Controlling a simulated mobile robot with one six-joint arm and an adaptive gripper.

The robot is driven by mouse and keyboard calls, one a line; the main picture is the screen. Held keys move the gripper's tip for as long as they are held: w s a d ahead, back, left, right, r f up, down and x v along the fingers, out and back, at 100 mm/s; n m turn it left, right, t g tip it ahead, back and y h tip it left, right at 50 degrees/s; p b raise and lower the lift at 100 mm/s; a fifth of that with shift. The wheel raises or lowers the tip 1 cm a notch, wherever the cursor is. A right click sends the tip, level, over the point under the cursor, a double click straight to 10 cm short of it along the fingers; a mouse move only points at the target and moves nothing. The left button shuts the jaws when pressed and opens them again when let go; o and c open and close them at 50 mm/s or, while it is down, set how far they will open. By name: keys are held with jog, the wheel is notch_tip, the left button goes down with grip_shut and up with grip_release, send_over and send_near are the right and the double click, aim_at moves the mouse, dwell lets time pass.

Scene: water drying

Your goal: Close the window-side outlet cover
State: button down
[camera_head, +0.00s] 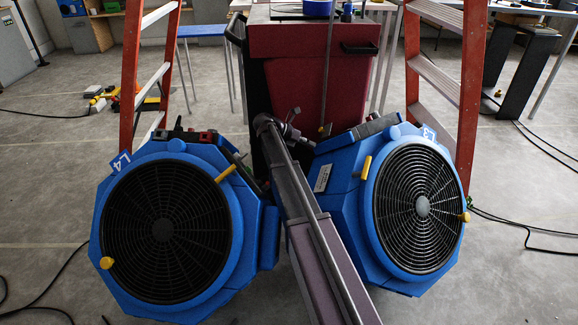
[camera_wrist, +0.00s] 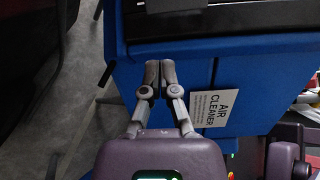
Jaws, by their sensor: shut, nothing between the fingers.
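In the wrist view my gripper (camera_wrist: 160,68) is shut and empty, its two fingertips together in front of a blue housing (camera_wrist: 185,80) with a white "AIR CLEANER" label (camera_wrist: 209,108). I cannot tell whether the tips touch it. In the head view two blue machines with round black grilles stand side by side: the left machine (camera_head: 258,240) carries an "L4" tag, and the right machine (camera_head: 338,180) has a white label on its side. My arm reaches between them. I cannot make out for certain which part is the window-side outlet cover.
A dark red cart (camera_head: 290,42) stands behind the machines. Orange ladder legs rise at the left (camera_head: 130,60) and right (camera_head: 470,90). Black cables (camera_head: 525,225) lie on the grey floor. Yellow knobs (camera_head: 107,263) stick out from the machines. Open floor lies to both sides.

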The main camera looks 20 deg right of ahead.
aim_at(320, 162)
jog(key=s+f+b, duration=0.2)
jog(key=shift+d+f, duration=0.1)
jog(key=shift+f, duration=0.25)
jog(key=shift+s+a+f+b, duration=0.35)
jog(key=shift+s+f+b, duration=0.45)
jog(key=p+v, duration=0.5)
jog(key=v, duration=0.5)
jog(key=shift+s+a+f+m+t+y+p, duration=0.1)
jog(key=shift+s+a+m+y+p, duration=0.25)
jog(key=shift+s+m, duration=0.55)
jog(key=shift+s+a+f+m+t+y+p, duration=0.15)
jog(key=shift+s+m+y+p, duration=0.3)
jog(key=shift+s+m, duration=0.4)
jog(key=shift+s+a+f+m+t+y+p, duration=0.1)
jog(key=shift+s+a+m+y+p, duration=0.2)
jog(key=shift+s+m+p, duration=0.55)
jog(key=shift+s+b, duration=0.2)
jog(key=shift+b, duration=0.15)
